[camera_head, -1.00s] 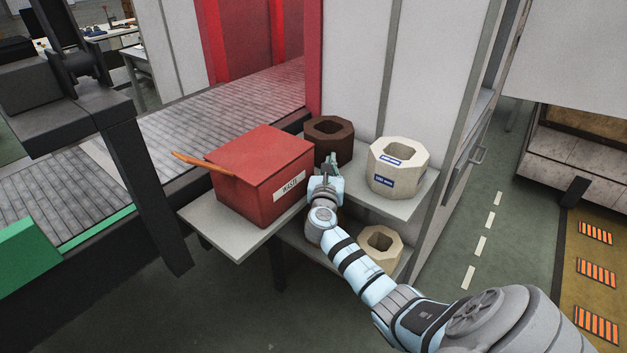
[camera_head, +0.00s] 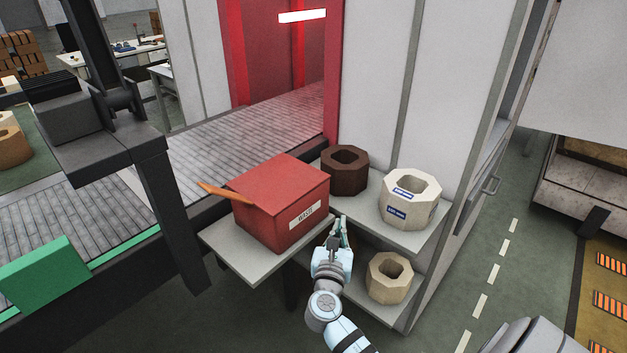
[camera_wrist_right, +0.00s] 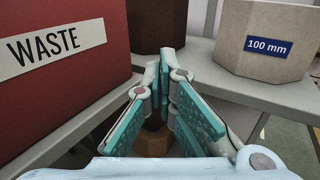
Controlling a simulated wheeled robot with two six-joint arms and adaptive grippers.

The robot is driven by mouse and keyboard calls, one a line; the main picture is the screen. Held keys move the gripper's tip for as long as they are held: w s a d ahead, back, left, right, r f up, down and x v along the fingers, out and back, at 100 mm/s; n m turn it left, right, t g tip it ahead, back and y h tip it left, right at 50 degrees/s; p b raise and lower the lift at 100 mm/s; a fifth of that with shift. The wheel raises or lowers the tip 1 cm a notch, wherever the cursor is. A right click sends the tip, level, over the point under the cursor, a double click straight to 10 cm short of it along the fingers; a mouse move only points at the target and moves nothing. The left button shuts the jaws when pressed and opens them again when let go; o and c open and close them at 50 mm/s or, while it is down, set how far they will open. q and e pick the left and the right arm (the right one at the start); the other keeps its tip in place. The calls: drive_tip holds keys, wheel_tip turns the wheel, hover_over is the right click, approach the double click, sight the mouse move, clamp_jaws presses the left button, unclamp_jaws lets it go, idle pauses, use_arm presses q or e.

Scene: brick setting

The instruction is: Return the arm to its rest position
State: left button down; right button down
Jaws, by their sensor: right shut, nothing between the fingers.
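My right gripper (camera_head: 338,226) is shut and empty, in front of the shelf edge between the red waste box and the cream octagonal block. In the right wrist view its teal-padded fingers (camera_wrist_right: 158,65) meet at the tips with nothing between them. My right arm (camera_head: 325,300) reaches up from the bottom of the head view. My left gripper is not in view.
A red box (camera_head: 268,200) labelled WASTE sits on a grey shelf (camera_head: 245,262). A brown octagonal block (camera_head: 345,178) and a cream one (camera_head: 410,212) stand on the shelf beside it. A tan block (camera_head: 388,290) sits on the lower shelf. Open floor lies right.

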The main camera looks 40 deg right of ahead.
drive_tip(key=shift+s, duration=0.1)
drive_tip(key=w+a+f+m+y, duration=0.1)
drive_tip(key=a+f+m+y, duration=0.1)
drive_tip(key=f+m+y, duration=0.3)
drive_tip(key=w+a+f+m, duration=0.1)
drive_tip(key=a+f+m, duration=0.1)
drive_tip(key=f, duration=0.5)
drive_tip(key=s+a+f+m+g+y+p, duration=0.1)
drive_tip(key=s+a+f+m+g+y, duration=0.1)
drive_tip(key=s+f+m, duration=0.35)
drive_tip(key=s+a+f+m+g+y+p, duration=0.1)
drive_tip(key=s+a+f+m+g+y, duration=0.15)
drive_tip(key=f, duration=0.65)
drive_tip(key=s+a+f+m+g+y+p, duration=0.1)
drive_tip(key=s+a+f+m, duration=0.1)
drive_tip(key=s+f+m, duration=0.45)
drive_tip(key=s+a+f+m+g+y+p, duration=0.2)
drive_tip(key=s+f, duration=0.1)
drive_tip(key=s, duration=0.7)
drive_tip(key=s+a+f+m+g+p, duration=0.1)
drive_tip(key=s+f+m+g+p, duration=0.1)
drive_tip(key=s, duration=1.6)
drive_tip(key=shift+s+a+f+m+g, duration=0.15)
drive_tip(key=shift+s+f+m+g, duration=0.2)
drive_tip(key=shift+g, duration=0.3)
drive_tip(key=shift+r, duration=0.1)
